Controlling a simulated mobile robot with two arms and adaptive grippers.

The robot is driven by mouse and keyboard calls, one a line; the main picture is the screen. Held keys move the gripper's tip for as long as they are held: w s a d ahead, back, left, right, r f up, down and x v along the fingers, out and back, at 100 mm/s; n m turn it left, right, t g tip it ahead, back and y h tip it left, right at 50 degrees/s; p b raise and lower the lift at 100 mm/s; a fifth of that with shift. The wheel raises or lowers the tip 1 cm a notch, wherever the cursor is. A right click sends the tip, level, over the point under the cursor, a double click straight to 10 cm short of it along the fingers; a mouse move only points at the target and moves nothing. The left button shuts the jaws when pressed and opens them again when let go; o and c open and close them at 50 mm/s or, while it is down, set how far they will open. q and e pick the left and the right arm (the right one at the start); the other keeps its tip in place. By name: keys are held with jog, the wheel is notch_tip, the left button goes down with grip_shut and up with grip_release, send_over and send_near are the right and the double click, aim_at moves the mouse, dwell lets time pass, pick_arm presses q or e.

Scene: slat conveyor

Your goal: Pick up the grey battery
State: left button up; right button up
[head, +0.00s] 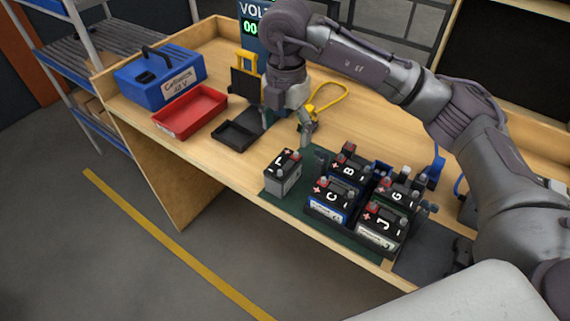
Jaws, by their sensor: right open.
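The grey battery (283,177) has a black top with a white mark and red and dark terminals. It stands upright at the left end of a dark green mat (275,193), apart from the other batteries. My right gripper (303,139) hangs above and just behind it, pointing down. The gripper is open and holds nothing; its far finger is partly hidden. My left gripper is not in view.
Several batteries, marked B (348,169), C (328,198), G (400,192) and J (380,226), stand close together on the right. A black tray (235,135), red bin (190,110) and blue case (160,75) are on the left. A yellow cable (331,101) lies behind the gripper.

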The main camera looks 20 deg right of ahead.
aim_at(284, 163)
notch_tip(284, 163, down, 6)
jog(key=shift+s+f+p, duration=0.1)
jog(key=shift+s+p, duration=0.05)
jog(key=shift+p, duration=0.55)
jog(key=shift+f, duration=0.25)
jog(key=shift+s+a+f+p, duration=0.1)
jog(key=shift+a+f+p, duration=0.1)
jog(key=shift+f+p, duration=0.4)
jog(key=shift+a+f+p, duration=0.15)
jog(key=shift+f+p, duration=0.35)
jog(key=shift+f, duration=0.05)
notch_tip(284, 163, down, 2)
jog(key=shift+f+p, duration=0.2)
jog(key=shift+p, duration=0.1)
jog(key=shift+f, duration=0.4)
jog(key=shift+c, duration=1.9)
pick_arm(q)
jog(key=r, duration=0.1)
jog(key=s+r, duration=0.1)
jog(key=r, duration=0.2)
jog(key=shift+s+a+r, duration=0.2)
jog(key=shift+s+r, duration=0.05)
pick_arm(e)
jog(key=shift+r, duration=0.1)
jog(key=c, duration=1.1)
